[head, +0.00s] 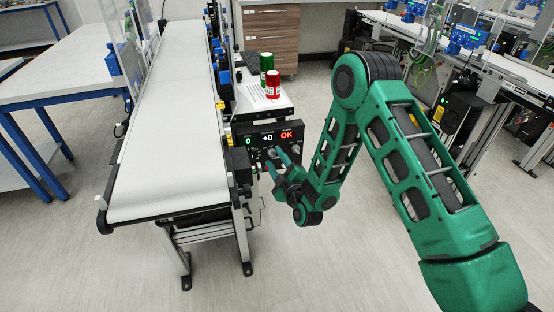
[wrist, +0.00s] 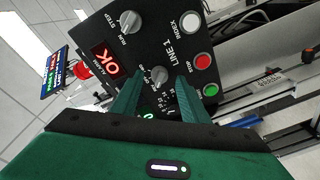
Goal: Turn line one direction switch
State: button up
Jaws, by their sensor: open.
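The dark control panel (head: 262,131) is on the near right side of the white belt conveyor, with lit displays. In the wrist view the panel (wrist: 150,42) is marked LINE 1 and appears tilted. A grey knob (wrist: 130,22) with lettering like RUN and STEP sits at its upper left. A second grey knob (wrist: 158,76) with a scale shows between my fingers. I cannot read a direction label; part of the panel is hidden behind the fingers. My gripper (head: 276,162) is open in front of the panel, and its fingers (wrist: 161,77) stand either side of the second knob, contact unclear.
White (wrist: 190,24), red (wrist: 202,61) and green (wrist: 211,90) buttons line one panel edge. A red mushroom button (wrist: 81,71) is at the other side. The conveyor belt (head: 168,120) is empty.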

jog(key=shift+w+a, duration=0.2)
jog(key=shift+w, duration=0.45)
grip_shut()
jog(key=shift+d, duration=0.1)
